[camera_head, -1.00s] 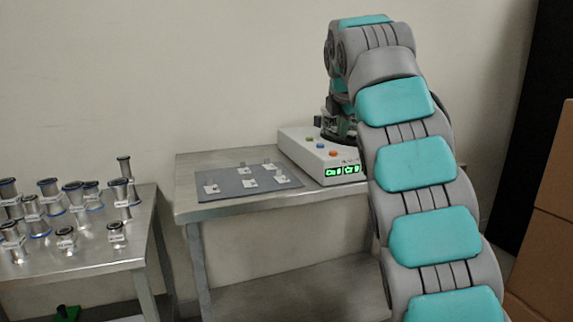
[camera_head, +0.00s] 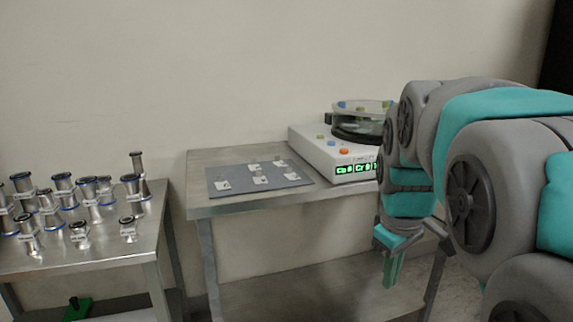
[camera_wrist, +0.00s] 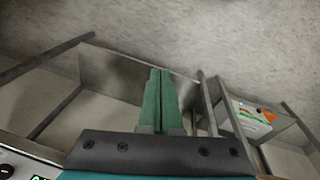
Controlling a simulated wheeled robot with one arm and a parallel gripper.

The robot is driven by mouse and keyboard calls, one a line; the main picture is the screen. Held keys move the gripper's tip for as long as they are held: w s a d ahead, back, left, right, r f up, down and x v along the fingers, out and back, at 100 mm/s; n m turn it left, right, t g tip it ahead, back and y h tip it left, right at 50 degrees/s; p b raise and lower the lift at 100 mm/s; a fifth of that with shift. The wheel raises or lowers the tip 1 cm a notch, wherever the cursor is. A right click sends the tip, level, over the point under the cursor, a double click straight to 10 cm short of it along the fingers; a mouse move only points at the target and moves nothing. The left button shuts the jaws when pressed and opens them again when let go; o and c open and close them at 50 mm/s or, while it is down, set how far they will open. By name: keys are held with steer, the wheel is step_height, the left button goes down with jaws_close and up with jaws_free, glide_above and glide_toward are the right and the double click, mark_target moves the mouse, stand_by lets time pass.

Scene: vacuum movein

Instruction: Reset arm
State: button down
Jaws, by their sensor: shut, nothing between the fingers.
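My gripper (camera_head: 392,268) hangs pointing down in front of the right end of the steel table (camera_head: 240,200), apart from everything. In the wrist view its two green fingers (camera_wrist: 158,75) are together with nothing between them. My arm covers the right part of the table and part of the white machine (camera_head: 335,152).
The white machine has colored buttons, a green display and a round glass-covered chamber (camera_head: 362,110). A grey mat (camera_head: 258,178) with several small labelled pieces lies left of it. A second steel table (camera_head: 90,262) at the left holds several metal pipe fittings (camera_head: 78,232). A green object (camera_head: 78,308) sits below it.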

steer(key=s+a+f+m+g, duration=0.1)
steer(key=s+f+m, duration=0.2)
steer(key=s+f, duration=0.4)
steer(key=s+a+f+m+g, duration=0.2)
steer(key=s+f, duration=0.5)
steer(key=s, duration=0.9)
steer(key=shift+a+f+m+y, duration=0.2)
steer(key=shift+f+m+y, duration=0.15)
steer(key=shift+m, duration=0.25)
